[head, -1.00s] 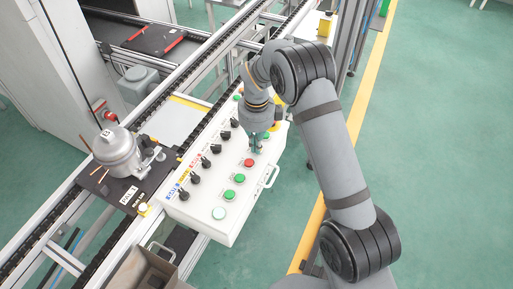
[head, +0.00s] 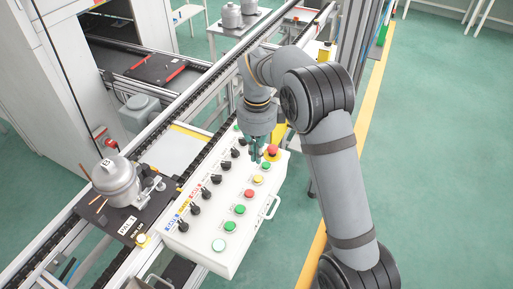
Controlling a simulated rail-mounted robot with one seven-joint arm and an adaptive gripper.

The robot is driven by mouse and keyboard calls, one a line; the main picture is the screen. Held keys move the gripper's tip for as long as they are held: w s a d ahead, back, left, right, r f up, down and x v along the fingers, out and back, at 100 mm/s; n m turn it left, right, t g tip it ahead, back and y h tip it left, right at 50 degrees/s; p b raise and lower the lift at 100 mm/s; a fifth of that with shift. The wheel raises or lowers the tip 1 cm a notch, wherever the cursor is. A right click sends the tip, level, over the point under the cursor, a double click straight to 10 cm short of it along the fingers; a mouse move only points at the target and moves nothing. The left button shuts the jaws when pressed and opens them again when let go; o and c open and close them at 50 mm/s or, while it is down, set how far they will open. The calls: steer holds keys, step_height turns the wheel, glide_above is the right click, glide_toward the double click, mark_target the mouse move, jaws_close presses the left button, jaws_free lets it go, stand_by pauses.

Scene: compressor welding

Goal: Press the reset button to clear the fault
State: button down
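The white control box (head: 238,242) stands beside the conveyor in the head view. Its right-hand row has a pale button (head: 219,244), green buttons (head: 230,224), a red button (head: 249,194) and a yellow button (head: 258,179). A larger red mushroom button (head: 272,152) sits at the far end. Labels are too small to read, so I cannot tell which is the reset button. My gripper (head: 257,160) points down over the far part of the box, just left of the mushroom button. Its narrow fingers hide part of the panel; their gap and any contact are unclear.
Black selector knobs (head: 194,208) line the box's left side. A grey compressor (head: 116,182) sits on a black pallet left of the box. More compressors (head: 231,15) stand at the back. A handle (head: 271,207) sticks out on the right; the green floor there is open.

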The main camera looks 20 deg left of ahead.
step_height(320, 180, up, 4)
steer(key=shift+f, duration=0.25)
stand_by(0.5)
